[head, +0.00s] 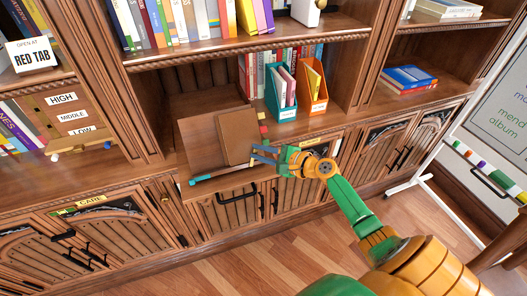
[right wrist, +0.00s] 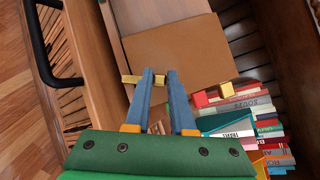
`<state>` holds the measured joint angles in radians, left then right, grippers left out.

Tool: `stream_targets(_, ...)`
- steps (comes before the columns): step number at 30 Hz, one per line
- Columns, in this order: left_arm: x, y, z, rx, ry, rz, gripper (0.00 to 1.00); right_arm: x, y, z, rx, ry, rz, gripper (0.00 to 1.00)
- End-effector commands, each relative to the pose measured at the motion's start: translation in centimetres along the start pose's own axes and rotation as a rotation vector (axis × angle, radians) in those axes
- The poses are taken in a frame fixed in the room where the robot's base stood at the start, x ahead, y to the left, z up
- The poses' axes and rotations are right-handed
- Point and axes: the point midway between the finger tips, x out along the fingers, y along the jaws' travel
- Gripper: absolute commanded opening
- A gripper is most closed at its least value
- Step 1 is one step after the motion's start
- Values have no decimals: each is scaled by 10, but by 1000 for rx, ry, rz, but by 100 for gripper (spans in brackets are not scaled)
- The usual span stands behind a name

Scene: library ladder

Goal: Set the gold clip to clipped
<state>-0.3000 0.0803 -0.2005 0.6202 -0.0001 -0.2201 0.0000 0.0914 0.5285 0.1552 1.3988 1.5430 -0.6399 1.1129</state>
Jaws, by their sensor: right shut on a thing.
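The gold clip (right wrist: 131,79) shows in the right wrist view at the edge of a flat brown book or board (right wrist: 180,50). Part of the clip is between my fingers. My right gripper (right wrist: 160,74) has its two blue fingers closed on it. In the head view my right gripper (head: 256,153) is at the lower right corner of the brown board (head: 236,138), which lies on a sloping wooden panel (head: 195,135). The clip is too small to make out there, and I cannot tell its setting. My left gripper is in neither view.
Red and yellow blocks (right wrist: 213,94) sit beside the board. Teal (head: 281,94) and orange (head: 312,88) file holders with books stand behind on the shelf. A black handle (head: 237,194) juts below the panel. A whiteboard stand (head: 420,178) is at the right; the floor in front is clear.

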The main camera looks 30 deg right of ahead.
Motion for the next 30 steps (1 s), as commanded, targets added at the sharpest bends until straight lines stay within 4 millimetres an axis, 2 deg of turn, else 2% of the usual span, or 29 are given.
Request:
stream_targets(15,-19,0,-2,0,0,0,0,9,0,14,-278,-1,196,0)
stream_targets(30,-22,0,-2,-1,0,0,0,11,2,16,-340,-2,241,0)
